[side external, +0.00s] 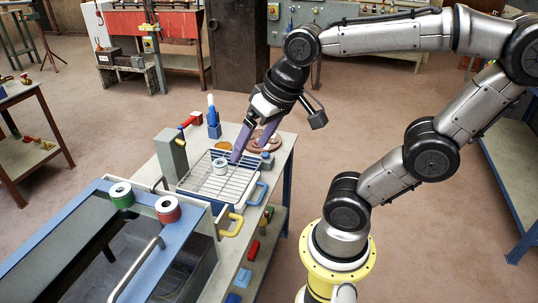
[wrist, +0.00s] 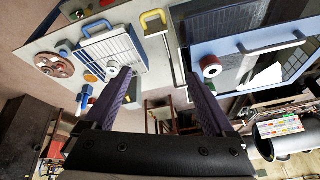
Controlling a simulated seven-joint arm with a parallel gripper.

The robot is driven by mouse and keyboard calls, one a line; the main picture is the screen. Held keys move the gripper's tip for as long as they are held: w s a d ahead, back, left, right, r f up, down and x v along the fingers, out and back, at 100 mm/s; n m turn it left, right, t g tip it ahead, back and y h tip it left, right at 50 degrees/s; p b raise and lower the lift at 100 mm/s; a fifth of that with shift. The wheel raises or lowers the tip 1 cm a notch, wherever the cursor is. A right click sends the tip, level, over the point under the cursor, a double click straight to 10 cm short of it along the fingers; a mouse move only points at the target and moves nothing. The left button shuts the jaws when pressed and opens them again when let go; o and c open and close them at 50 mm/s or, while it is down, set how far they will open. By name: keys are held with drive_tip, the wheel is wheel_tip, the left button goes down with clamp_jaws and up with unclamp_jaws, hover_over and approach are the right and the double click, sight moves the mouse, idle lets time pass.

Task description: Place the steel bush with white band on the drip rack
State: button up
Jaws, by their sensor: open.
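The steel bush with white band (side external: 220,166) stands upright on the wire drip rack (side external: 205,188), toward its far part. The rack lies over a pale tray with blue handles. In the wrist view the bush (wrist: 112,68) shows on the rack (wrist: 122,46), close by the left fingertip in the picture. My gripper (side external: 249,153) is open and empty, its purple fingers above the far right side of the rack, apart from the bush as far as I can tell. In the wrist view nothing is between the fingertips (wrist: 158,77).
A green-banded bush (side external: 121,189) and a red-banded bush (side external: 168,204) stand on the blue rim of a tank (side external: 90,220) at the near left. A grey block (side external: 172,153), a blue holder (side external: 213,128) and a copper-coloured disc piece (side external: 254,146) stand around the rack.

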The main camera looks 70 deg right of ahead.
drive_tip(key=s+n, duration=0.1)
drive_tip(key=s+a+f+n, duration=0.1)
drive_tip(key=n, duration=0.1)
drive_tip(key=s+n, duration=0.1)
drive_tip(key=shift+s+a+f+t, duration=0.2)
drive_tip(key=shift+s+t, duration=0.1)
drive_tip(key=shift+s, duration=0.1)
